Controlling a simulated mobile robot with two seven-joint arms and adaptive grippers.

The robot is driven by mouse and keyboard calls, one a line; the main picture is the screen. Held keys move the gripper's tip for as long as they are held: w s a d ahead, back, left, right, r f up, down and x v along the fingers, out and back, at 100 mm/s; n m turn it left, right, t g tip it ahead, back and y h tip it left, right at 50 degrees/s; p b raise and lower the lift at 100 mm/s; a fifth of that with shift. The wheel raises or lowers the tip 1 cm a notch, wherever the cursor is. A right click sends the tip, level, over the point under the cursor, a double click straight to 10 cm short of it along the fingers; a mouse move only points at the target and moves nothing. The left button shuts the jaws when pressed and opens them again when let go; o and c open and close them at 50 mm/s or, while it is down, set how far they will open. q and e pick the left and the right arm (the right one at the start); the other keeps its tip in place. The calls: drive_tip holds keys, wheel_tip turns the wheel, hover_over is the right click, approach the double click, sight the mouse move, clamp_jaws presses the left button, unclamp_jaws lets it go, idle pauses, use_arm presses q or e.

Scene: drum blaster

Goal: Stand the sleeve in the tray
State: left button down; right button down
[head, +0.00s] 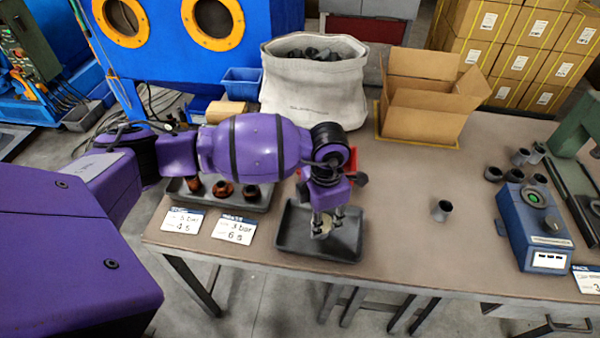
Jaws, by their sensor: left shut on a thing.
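My left gripper (323,224) points down over a dark grey tray (288,240) near the table's front edge. It is shut on a small, pale metallic sleeve (322,231), which is mostly hidden by the fingers. The sleeve looks roughly upright inside the tray's outline; I cannot tell whether it touches the tray floor. A second dark tray (262,204), to the left and partly behind my arm, holds rusty brown sleeves (223,189). My right gripper is not in view.
A lone grey sleeve (442,210) stands on the table (400,240) to the right, with free room around it. Several grey sleeves (493,174) stand near a blue box with a green button (535,225). A white sack (315,90) and an open carton (425,110) stand behind.

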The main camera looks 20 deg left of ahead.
use_arm(q)
drive_tip(key=shift+w, duration=0.15)
drive_tip(key=c, duration=1.2)
unclamp_jaws()
drive_tip(key=shift+o, duration=0.2)
